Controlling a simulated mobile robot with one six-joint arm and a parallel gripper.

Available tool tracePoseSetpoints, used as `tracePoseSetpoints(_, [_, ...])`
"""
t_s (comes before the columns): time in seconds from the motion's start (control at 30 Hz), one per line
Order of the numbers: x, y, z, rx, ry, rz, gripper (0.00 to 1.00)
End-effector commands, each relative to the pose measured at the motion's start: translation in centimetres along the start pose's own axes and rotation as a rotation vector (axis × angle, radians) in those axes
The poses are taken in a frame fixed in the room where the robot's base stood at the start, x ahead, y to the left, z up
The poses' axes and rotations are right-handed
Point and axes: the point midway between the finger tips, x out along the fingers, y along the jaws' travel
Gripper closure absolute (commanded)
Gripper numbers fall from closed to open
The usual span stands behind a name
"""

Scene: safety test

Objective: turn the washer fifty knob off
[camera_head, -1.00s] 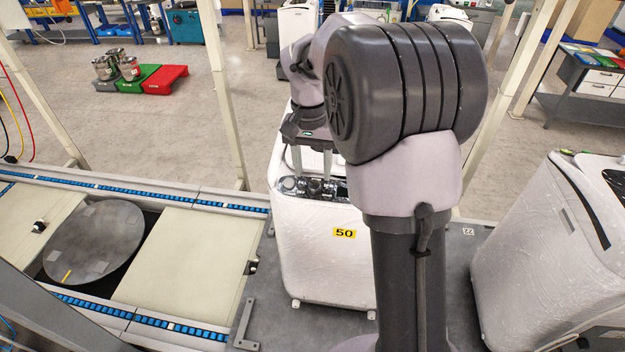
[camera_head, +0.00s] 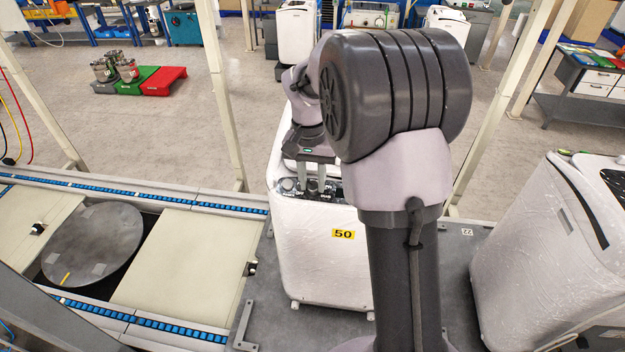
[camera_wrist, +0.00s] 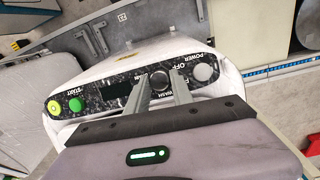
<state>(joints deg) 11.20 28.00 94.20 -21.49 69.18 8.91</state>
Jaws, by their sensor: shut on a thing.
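The washer with the yellow 50 label (camera_head: 343,234) is the white, film-wrapped machine (camera_head: 318,265) in the middle of the head view. Its dark control panel runs along the top front edge. The knob (camera_wrist: 160,82) is dark and round, between the OFF and WASH markings in the wrist view. My gripper (camera_wrist: 160,77) is shut on this knob, with one finger on each side; it also shows above the panel in the head view (camera_head: 311,187). The fingers hide part of the knob, so I cannot tell its exact angle.
Beside the knob on the panel are a grey POWER button (camera_wrist: 203,73), a green START button (camera_wrist: 75,104) and a yellow-green button (camera_wrist: 53,107). Another wrapped washer (camera_head: 540,255) stands at right. A conveyor with a round plate (camera_head: 92,243) lies at left.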

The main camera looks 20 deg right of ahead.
Motion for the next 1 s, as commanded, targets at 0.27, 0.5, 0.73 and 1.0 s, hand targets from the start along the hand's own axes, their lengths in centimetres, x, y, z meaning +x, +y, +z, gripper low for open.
tracePoseSetpoints(0.27, [-0.13,-0.09,0.03,-0.075,0.004,0.026,1.00])
tracePoseSetpoints(0.5, [-0.22,-0.21,0.09,-0.252,0.016,0.085,1.00])
tracePoseSetpoints(0.73, [-0.14,-0.33,0.19,-0.459,0.029,0.156,1.00])
tracePoseSetpoints(1.0, [-0.04,-0.40,0.28,-0.689,0.045,0.234,1.00])
